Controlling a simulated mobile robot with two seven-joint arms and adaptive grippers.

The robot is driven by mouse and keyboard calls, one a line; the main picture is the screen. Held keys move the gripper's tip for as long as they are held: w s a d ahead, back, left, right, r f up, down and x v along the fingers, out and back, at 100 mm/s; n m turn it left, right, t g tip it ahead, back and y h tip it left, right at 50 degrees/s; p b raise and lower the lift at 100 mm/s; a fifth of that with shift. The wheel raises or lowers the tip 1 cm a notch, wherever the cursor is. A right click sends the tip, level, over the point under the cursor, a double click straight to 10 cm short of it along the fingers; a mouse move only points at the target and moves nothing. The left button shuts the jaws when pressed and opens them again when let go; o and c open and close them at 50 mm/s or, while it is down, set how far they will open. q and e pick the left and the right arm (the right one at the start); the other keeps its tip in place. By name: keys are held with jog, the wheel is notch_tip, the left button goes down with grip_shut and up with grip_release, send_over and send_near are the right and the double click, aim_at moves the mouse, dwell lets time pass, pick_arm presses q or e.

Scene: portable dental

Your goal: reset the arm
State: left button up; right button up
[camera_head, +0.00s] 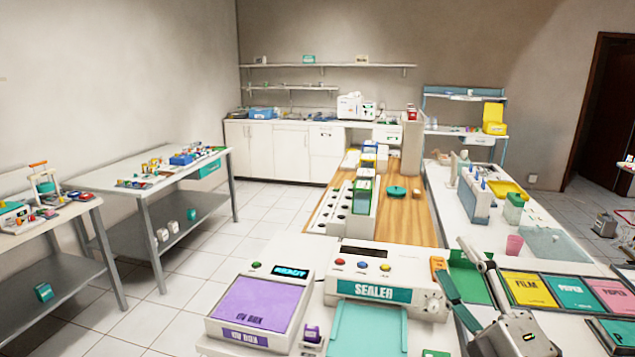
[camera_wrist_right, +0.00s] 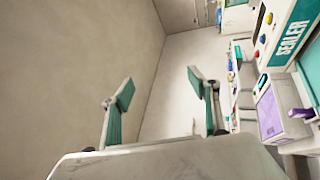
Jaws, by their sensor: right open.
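My right gripper (camera_head: 466,288) is at the lower right of the head view, over the bench to the right of the sealer (camera_head: 375,290). Its teal-padded fingers are apart. In the right wrist view the fingers (camera_wrist_right: 160,95) stand wide apart with nothing between them, against the bare wall. My left gripper and left arm do not show.
A purple-topped UV box (camera_head: 258,305) stands left of the sealer. Coloured film and paper pouches (camera_head: 530,289) lie right of the gripper. A pink cup (camera_head: 514,245) and a blue rack (camera_head: 474,200) stand farther back. Side tables (camera_head: 140,170) are at left, with clear floor between.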

jog(key=s+d+f+m+g+h, duration=0.3)
jog(key=d+f+m+g+h, duration=0.15)
jog(key=f, duration=0.55)
jog(key=s+d+f+m+g+h, duration=0.2)
jog(key=d+f+m+g+h, duration=0.15)
jog(key=d+f+m, duration=0.45)
jog(key=s+f+g+h, duration=0.2)
jog(key=s+f+g, duration=0.5)
jog(key=s+f, duration=0.8)
jog(key=a+f+m+t+y+b, duration=0.1)
jog(key=a+f+y+b, duration=0.1)
jog(key=a+f, duration=0.3)
jog(key=w+a+f+m+t+y+b, duration=0.1)
jog(key=a+f+y+b, duration=0.2)
jog(key=f, duration=0.8)
jog(key=a+f+m+t+y+b, duration=0.1)
jog(key=a+f+t+y+b, duration=0.1)
jog(key=a+f, duration=0.5)
jog(key=shift+w+a+f+y+b, duration=0.3)
jog(key=shift+w+f+b, duration=0.15)
jog(key=shift+b, duration=0.35)
